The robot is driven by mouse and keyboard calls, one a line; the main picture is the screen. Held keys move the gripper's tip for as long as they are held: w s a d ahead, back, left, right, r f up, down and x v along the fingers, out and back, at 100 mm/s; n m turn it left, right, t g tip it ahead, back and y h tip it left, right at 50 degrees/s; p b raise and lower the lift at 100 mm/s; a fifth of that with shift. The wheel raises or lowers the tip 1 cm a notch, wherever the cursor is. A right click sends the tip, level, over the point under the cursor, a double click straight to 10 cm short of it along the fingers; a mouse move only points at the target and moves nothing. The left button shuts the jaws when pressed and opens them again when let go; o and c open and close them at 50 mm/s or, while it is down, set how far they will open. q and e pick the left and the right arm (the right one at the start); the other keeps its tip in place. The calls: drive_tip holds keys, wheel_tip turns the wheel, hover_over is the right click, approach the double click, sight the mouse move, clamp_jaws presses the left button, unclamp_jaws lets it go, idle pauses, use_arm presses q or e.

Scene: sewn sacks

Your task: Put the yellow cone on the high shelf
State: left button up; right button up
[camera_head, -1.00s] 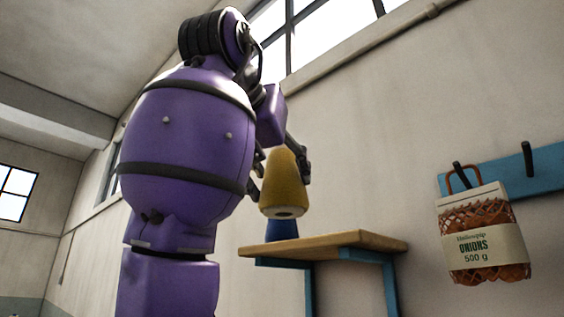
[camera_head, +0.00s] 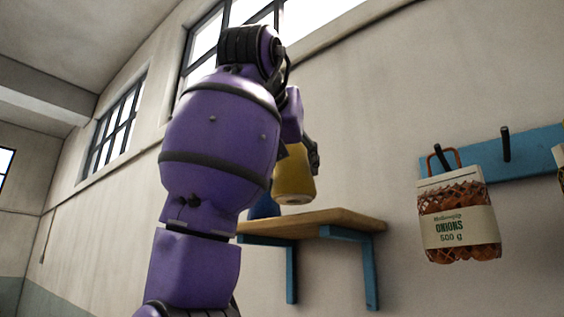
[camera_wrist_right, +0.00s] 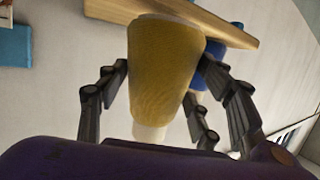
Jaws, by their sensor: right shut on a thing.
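The yellow cone (camera_head: 294,178) is held in the air just over the wooden high shelf (camera_head: 330,221), with its base clear of the board. My right gripper (camera_head: 299,160) is shut on it; one finger shows on the cone's right side and my purple arm hides much of the rest. In the right wrist view the cone (camera_wrist_right: 163,70) sits between the fingers, with the shelf board (camera_wrist_right: 215,20) beyond it. My left gripper is not in view.
A blue cone-like object (camera_head: 264,207) stands on the shelf left of the yellow cone, partly hidden by my arm. A net bag of onions (camera_head: 458,225) hangs from a blue peg rail (camera_head: 530,152) at right. The shelf's right part is bare.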

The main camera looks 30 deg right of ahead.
drive_tip(key=shift+w+d+f, duration=0.15)
drive_tip(key=shift+w+d, duration=0.45)
drive_tip(key=shift+d, duration=0.75)
drive_tip(key=shift+w+d+f, duration=0.15)
drive_tip(key=shift+w+d, duration=0.4)
drive_tip(key=shift+d, duration=0.85)
drive_tip(key=shift+w+d+f, duration=0.15)
drive_tip(key=shift+w+d, duration=0.45)
drive_tip(key=shift+d, duration=0.75)
drive_tip(key=shift+f, duration=0.4)
drive_tip(key=o, duration=1.4)
drive_tip(key=shift+c, duration=0.2)
drive_tip(key=v, duration=1.2)
